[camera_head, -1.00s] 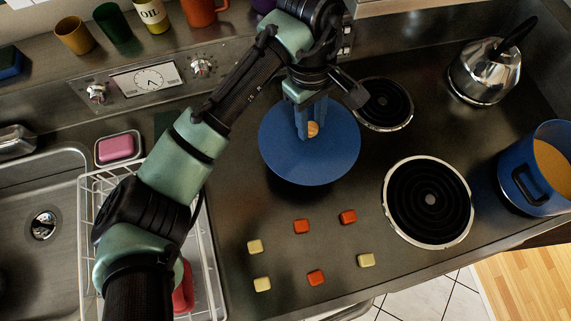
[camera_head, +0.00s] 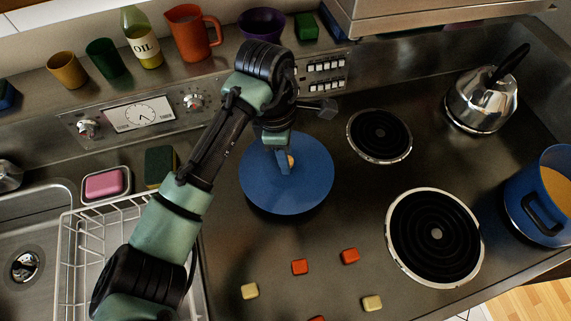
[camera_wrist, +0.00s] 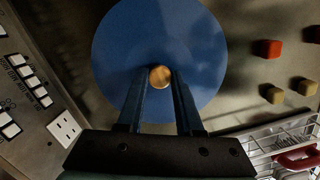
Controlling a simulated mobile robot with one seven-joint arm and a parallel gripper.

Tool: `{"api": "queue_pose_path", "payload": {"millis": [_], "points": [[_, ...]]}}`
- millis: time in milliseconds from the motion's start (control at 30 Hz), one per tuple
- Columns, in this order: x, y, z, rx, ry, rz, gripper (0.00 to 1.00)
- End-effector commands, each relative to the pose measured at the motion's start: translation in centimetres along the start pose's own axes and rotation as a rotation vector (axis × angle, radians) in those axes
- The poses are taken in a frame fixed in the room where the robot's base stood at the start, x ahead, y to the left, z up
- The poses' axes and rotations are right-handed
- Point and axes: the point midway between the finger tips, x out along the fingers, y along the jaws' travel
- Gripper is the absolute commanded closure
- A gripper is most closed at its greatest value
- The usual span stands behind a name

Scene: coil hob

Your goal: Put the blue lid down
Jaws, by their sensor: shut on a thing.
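The blue lid (camera_head: 287,190) is a flat round disc with a small wooden knob (camera_wrist: 159,76) at its centre. In the head view it is over the steel surface left of the coil burners, and it looks level. My gripper (camera_head: 284,160) comes down on it from above. In the wrist view my gripper's two blue fingers (camera_wrist: 160,88) are shut on the knob, one on each side. I cannot tell whether the lid touches the surface below or is slightly above it. The blue pot (camera_head: 540,200) with orange contents stands uncovered at the right.
Two coil burners (camera_head: 435,234) (camera_head: 380,136) lie right of the lid, both empty. A kettle (camera_head: 482,100) stands behind right. Several red and yellow blocks (camera_head: 300,267) lie in front. A dish rack (camera_head: 100,232) and sponge (camera_head: 160,166) are at the left. Bare steel surrounds the lid.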

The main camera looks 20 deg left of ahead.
Motion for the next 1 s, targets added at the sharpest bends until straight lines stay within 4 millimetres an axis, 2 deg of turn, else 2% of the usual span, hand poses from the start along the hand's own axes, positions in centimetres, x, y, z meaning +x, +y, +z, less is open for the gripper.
{"api": "queue_pose_path", "payload": {"millis": [200,600,633,733,800,1000], "points": [[2.9,-0.1,-0.4,-0.001,0.001,-0.001,1.0],[3.5,-0.1,-0.4,0.001,-0.001,-0.001,1.0],[3.6,-0.1,-0.4,0.001,0.0,-0.002,0.63],[3.6,-0.1,-0.4,0.001,0.0,-0.001,0.45],[3.5,0.0,-0.4,0.001,0.0,-0.001,0.35],[3.5,0.0,-0.4,0.001,0.0,-0.001,0.35]]}}
